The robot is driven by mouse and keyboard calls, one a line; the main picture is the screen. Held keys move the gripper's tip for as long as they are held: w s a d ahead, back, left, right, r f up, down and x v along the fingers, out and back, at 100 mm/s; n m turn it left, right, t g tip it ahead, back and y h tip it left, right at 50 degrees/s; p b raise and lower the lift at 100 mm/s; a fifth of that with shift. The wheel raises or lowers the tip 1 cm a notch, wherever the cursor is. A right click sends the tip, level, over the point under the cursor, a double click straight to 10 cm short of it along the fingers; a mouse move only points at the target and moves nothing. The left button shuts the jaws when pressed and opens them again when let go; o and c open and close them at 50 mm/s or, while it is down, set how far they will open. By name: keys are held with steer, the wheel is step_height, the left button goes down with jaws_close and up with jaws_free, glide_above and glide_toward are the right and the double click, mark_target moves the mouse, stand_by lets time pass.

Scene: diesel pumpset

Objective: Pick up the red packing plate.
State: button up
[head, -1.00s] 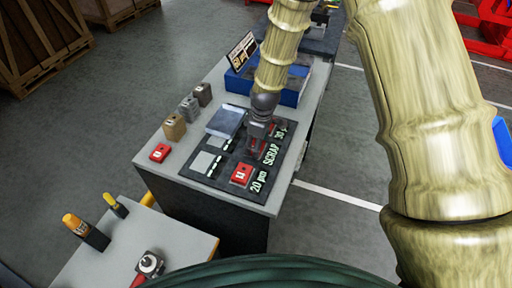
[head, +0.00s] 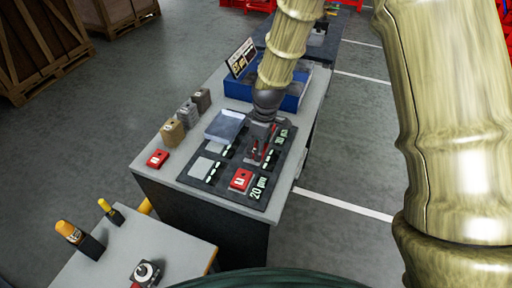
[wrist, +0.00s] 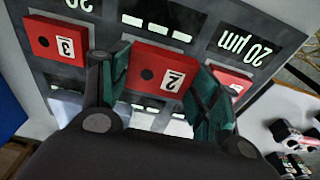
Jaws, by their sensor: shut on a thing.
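My gripper (wrist: 160,84) is shut on a red plate marked 2 (wrist: 158,68), with one green-padded finger on each side of it. I cannot tell whether this plate rests on the dark mat or hangs just above it. In the head view my gripper (head: 261,143) is over the mat's far right part and hides most of what is there. A red plate marked 3 (wrist: 57,40) lies left of my gripper in the wrist view. Another red plate (wrist: 235,78) is partly behind the right finger; one marked 1 (head: 241,179) lies by the 20 µm label in the head view.
The dark mat (head: 222,193) lies on a grey bench (head: 180,170). A grey-blue block (head: 224,127) is on the mat. A red box (head: 157,158) and several small blocks (head: 173,132) line the left edge. A blue tray (head: 291,103) stands behind. A small table (head: 115,255) is in front.

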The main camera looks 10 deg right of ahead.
steer(key=s+d+b, duration=0.1)
steer(key=s, duration=0.3)
steer(key=s+r+b, duration=0.1)
steer(key=s, duration=0.4)
steer(key=s+d+b, duration=0.1)
steer(key=s, duration=0.3)
steer(key=shift+s+d+r, duration=0.2)
steer(key=shift+s+d, duration=0.1)
steer(key=shift+s, duration=0.05)
